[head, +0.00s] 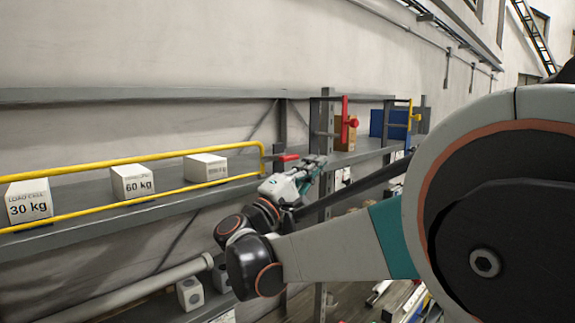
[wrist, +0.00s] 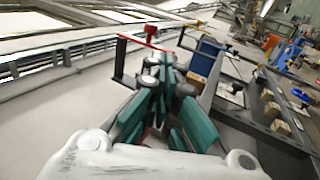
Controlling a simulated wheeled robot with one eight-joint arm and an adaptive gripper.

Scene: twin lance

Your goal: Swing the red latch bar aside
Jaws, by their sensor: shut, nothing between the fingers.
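In the wrist view a red bar (wrist: 137,40) with a red knob (wrist: 151,31) lies just beyond my fingertips, at a dark bracket. My gripper (head: 321,162) is below and left of the upright bar in the head view, apart from it. Its teal fingers (wrist: 167,62) are shut and empty. Contact with the bar cannot be told.
The yellow rail (head: 90,167) fronts a shelf with white weight blocks (head: 133,182). A grey post (head: 325,150) stands behind my gripper.

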